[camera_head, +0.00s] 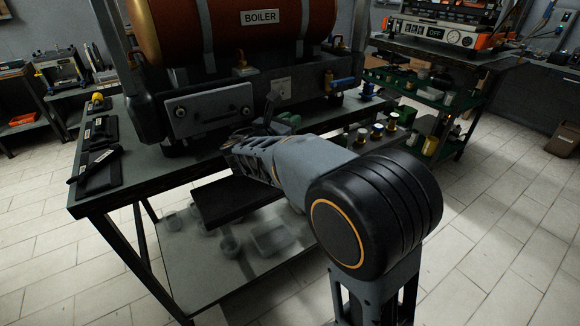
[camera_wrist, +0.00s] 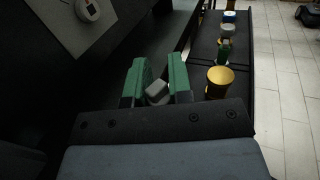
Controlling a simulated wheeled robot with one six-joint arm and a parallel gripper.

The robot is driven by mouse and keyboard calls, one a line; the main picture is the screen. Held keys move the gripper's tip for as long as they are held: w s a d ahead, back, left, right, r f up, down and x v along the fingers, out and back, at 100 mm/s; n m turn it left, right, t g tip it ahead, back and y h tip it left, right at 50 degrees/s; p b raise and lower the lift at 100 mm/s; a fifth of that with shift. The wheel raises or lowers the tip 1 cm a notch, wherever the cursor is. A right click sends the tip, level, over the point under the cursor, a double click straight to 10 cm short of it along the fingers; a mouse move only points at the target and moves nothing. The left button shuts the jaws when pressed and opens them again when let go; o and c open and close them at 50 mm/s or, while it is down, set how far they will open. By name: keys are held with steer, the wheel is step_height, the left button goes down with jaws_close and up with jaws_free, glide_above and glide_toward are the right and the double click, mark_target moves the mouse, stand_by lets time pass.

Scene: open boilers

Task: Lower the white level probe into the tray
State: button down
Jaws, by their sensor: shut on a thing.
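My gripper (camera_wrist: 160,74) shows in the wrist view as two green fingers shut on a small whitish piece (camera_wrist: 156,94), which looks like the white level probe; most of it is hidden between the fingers. In the head view, my gripper (camera_head: 277,122) is in front of the boiler, largely hidden by my arm, and the probe cannot be made out. A dark, flat tray (camera_head: 222,205) juts out at the table's front edge, below and left of my gripper, partly covered by my arm. Its inside cannot be seen clearly.
The boiler (camera_head: 210,30) stands behind my gripper, with a grey panel (camera_head: 208,109) low on its front. A dark strip holding several coloured fittings, including a yellow cup (camera_wrist: 220,82), lies to the right. Black labelled holders (camera_head: 100,140) lie at the table's left.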

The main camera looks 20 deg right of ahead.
steer(key=shift+f+b, duration=0.85)
steer(key=shift+f, duration=0.45)
stand_by(0.4)
steer(key=c, duration=1)
jaws_free()
steer(key=shift+o, duration=0.2)
steer(key=shift+a, duration=0.15)
